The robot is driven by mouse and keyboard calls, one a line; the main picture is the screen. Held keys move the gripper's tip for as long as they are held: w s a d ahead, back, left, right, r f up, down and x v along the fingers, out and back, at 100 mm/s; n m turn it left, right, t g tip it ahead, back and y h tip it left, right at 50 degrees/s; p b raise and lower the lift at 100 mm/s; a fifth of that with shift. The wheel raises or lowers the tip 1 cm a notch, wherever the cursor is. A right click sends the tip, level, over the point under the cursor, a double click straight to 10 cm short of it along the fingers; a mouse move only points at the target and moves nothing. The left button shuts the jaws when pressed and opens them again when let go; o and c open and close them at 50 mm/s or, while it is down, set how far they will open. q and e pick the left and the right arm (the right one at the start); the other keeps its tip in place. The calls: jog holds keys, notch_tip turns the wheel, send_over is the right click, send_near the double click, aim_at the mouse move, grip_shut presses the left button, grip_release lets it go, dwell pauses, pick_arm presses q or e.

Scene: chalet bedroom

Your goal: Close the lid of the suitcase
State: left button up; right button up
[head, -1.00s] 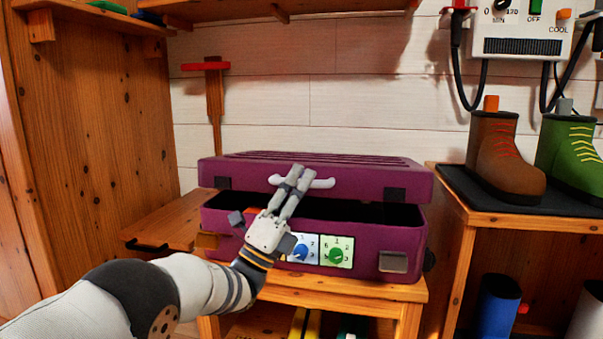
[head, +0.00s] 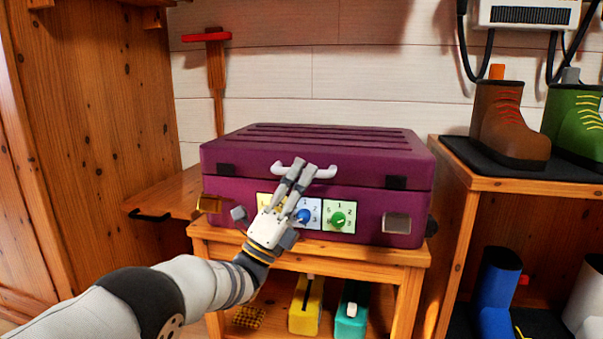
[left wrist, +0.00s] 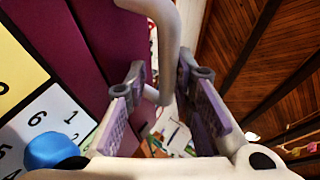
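The purple suitcase (head: 365,207) stands on a wooden stand. Its ribbed lid (head: 330,142) lies down on the base, with only a thin seam and no dark gap showing at the front. A pale handle (head: 322,172) is on the lid's front. My left gripper (head: 300,165) is in front of the lid at the handle. In the left wrist view the fingers (left wrist: 166,80) are spread apart with the end of the handle (left wrist: 165,45) between them. The handle looks close to one finger; I cannot tell if they touch. My right gripper is out of view.
Numbered dials, one blue (head: 304,216) and one green (head: 338,219), sit on the suitcase front. Metal latches (head: 397,223) flank them. A boot shelf (head: 530,178) stands close on the right, and a wooden cabinet (head: 95,130) on the left.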

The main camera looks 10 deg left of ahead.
pick_arm(q)
jog(key=shift+r, duration=0.2)
jog(key=v, duration=1.2)
jog(key=shift+w+f, duration=0.1)
jog(key=shift+f, duration=0.1)
